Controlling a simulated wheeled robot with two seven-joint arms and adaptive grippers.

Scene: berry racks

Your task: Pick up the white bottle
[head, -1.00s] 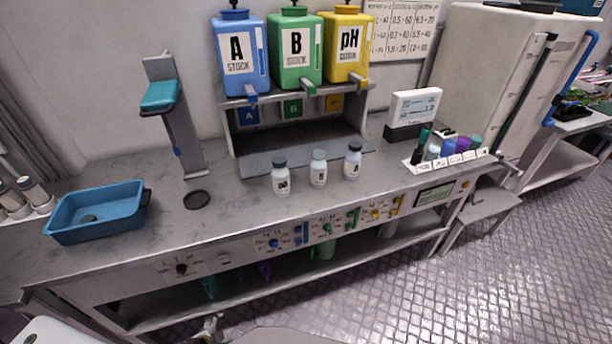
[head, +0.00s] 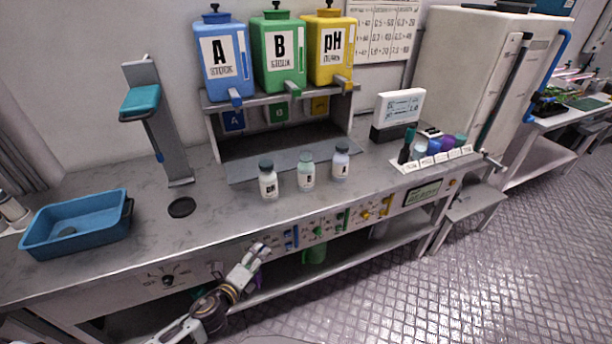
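Three small whitish bottles stand upright in a row on the grey bench in front of the dispenser stand: a left bottle with a dark cap (head: 268,181), a middle bottle with a pale green cap (head: 306,173) and a right bottle with a blue-grey cap (head: 341,163). Each has a small dark label, too small to read surely. My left gripper (head: 262,249) is in front of the bench's front panel, below and nearer than the left bottle, apart from all the bottles. Its fingers are too small to show whether they are open. My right gripper is out of view.
The dispenser stand (head: 210,126) holds blue, green and yellow jugs behind the bottles. A blue tray (head: 75,222) and a teal-topped post (head: 172,150) are at left. A display (head: 398,107) and a rack of coloured vials (head: 420,166) are at right. Bench space in front of the bottles is clear.

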